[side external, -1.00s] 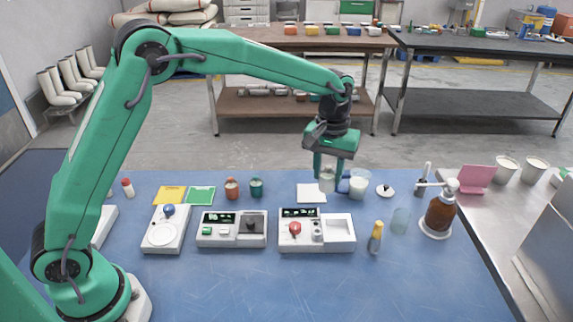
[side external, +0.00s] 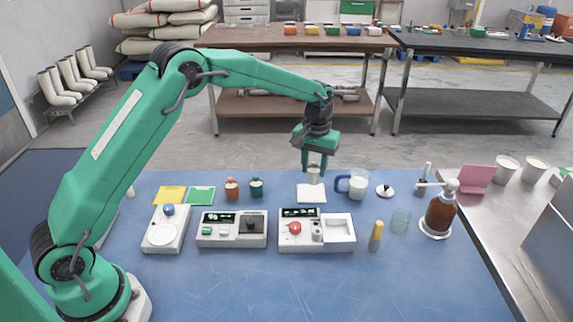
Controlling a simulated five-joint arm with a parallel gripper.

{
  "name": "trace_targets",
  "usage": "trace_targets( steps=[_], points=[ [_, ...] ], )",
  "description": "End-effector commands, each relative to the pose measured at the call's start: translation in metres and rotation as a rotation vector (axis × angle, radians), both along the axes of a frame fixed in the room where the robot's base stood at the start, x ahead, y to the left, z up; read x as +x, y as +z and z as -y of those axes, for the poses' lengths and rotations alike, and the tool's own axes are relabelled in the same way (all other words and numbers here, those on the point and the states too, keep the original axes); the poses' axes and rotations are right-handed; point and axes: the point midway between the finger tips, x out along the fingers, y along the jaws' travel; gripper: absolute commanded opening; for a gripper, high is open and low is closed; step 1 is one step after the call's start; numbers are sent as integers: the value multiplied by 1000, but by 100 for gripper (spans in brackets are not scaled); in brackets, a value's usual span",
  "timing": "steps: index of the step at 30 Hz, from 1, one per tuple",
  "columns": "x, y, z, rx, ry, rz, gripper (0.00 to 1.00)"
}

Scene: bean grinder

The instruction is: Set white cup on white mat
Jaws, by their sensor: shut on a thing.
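My gripper (side external: 314,172) is shut on a small white cup (side external: 313,176), with a finger on either side of it. The cup is upright. It appears just above the back part of the white mat (side external: 311,195), which lies flat on the blue table. I cannot tell whether there is a small gap between the cup and the mat or whether they touch.
A white grinder unit (side external: 316,232) stands in front of the mat.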

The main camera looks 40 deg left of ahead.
Motion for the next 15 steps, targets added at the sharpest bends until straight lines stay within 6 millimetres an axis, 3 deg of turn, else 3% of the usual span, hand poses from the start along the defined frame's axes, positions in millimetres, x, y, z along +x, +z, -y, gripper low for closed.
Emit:
trace_targets(
  steps=[5,15],
  points=[
    [7,-7,-10,0,-1,1,8],
    [7,-17,-10,0,-1,-2,8]
  ],
)
